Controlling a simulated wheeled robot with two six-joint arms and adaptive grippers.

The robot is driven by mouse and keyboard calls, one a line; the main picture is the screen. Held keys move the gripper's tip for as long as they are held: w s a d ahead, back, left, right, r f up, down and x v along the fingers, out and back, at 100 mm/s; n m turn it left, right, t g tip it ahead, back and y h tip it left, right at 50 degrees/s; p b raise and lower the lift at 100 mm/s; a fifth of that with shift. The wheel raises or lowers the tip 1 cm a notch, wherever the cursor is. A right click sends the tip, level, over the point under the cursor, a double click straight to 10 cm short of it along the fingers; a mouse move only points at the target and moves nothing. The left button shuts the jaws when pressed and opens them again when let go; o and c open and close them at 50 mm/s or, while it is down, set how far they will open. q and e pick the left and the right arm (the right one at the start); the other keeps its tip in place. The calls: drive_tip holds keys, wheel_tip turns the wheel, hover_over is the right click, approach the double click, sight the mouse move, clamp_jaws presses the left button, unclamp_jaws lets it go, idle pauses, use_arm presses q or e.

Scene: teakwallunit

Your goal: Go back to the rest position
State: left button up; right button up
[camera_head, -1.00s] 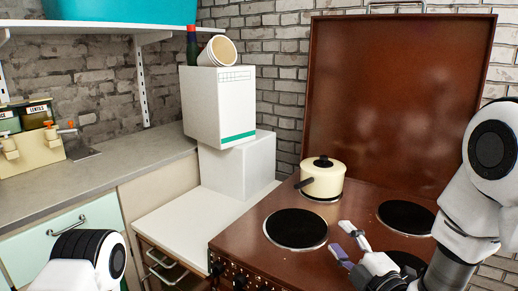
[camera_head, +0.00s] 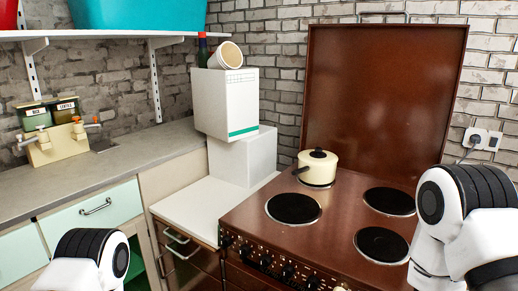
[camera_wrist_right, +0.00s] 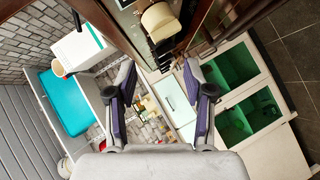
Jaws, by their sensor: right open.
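My right gripper (camera_wrist_right: 160,64) shows in the right wrist view with its two fingers spread wide apart and nothing between them. In the head view my right arm stands at the right edge, in front of the stove (camera_head: 342,215), and at most a small tip of the gripper shows at the bottom edge. My left arm shows only as a rounded joint at the bottom left of the head view. My left gripper is out of view.
A cream pot (camera_head: 318,170) sits on the stove's back left plate. White boxes (camera_head: 226,104) are stacked on the white counter (camera_head: 185,212) beside it. The grey worktop (camera_head: 95,172) holds a jar rack (camera_head: 55,143). A shelf (camera_head: 110,31) hangs above.

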use_arm(q)
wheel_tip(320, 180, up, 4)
drive_tip(key=p, duration=0.3)
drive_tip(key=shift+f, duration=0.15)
use_arm(e)
drive_tip(key=s+d+f+m+g+h, duration=0.2)
drive_tip(key=s+f+m+g, duration=0.5)
drive_tip(key=s, duration=0.6)
drive_tip(key=s+d+f+m+g+h, duration=0.2)
drive_tip(key=s+d+f+m+g, duration=0.2)
drive_tip(key=s+f+m, duration=0.6)
drive_tip(key=s+f+g, duration=0.1)
drive_tip(key=s+g, duration=0.1)
drive_tip(key=s, duration=0.2)
drive_tip(key=shift+f+m+g, duration=0.25)
drive_tip(key=shift+m+g, duration=0.05)
drive_tip(key=shift+g, duration=0.1)
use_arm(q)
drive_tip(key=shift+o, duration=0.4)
